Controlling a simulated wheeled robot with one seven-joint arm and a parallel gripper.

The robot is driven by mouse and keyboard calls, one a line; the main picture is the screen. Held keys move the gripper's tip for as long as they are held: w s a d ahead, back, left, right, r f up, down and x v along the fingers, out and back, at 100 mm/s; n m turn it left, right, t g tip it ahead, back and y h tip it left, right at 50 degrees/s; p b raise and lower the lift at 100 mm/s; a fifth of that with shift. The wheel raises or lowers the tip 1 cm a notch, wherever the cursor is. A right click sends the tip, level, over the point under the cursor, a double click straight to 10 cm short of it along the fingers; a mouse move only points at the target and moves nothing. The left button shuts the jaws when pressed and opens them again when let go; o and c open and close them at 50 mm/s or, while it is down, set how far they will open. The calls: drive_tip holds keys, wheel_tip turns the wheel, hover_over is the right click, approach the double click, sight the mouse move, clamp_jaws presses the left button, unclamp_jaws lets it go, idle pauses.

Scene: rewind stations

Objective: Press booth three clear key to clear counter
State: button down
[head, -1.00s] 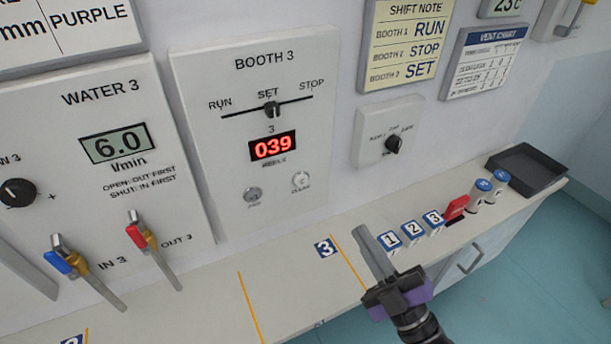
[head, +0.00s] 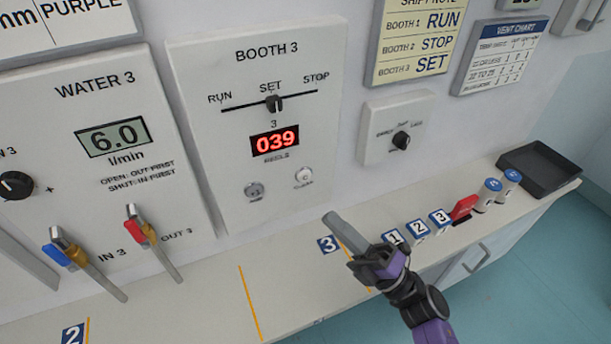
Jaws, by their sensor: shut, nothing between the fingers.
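The Booth 3 panel (head: 220,150) is on the wall. Its slider (head: 273,103) stands at SET, between RUN and STOP. Its red counter display (head: 275,142) reads 039. Below it are two round keys: a grey one (head: 255,191) on the left, its label too blurred to read, and the paler clear key (head: 304,176) on the right. My gripper (head: 335,222) is shut and empty. It is in front of the panel, below and to the right of the clear key, and appears apart from it.
The Water 3 panel (head: 108,190) with red (head: 138,230) and blue (head: 62,254) levers is at left. A small dial box (head: 385,120) is right of the booth panel. Numbered blocks (head: 418,228), a red item (head: 464,206), cylinders (head: 488,192) and a black tray (head: 540,168) line the counter.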

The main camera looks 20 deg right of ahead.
sight(305, 176)
drive_tip(key=w+b, duration=0.2)
drive_tip(key=w, duration=0.6)
drive_tip(key=shift+w, duration=0.4)
idle(1.8)
drive_tip(key=shift+w+b, duration=0.3)
drive_tip(key=shift+w, duration=0.1)
drive_tip(key=shift+w+b, duration=0.3)
drive_tip(key=shift+w, duration=0.1)
idle(0.5)
idle(0.4)
drive_tip(key=shift+s, duration=0.85)
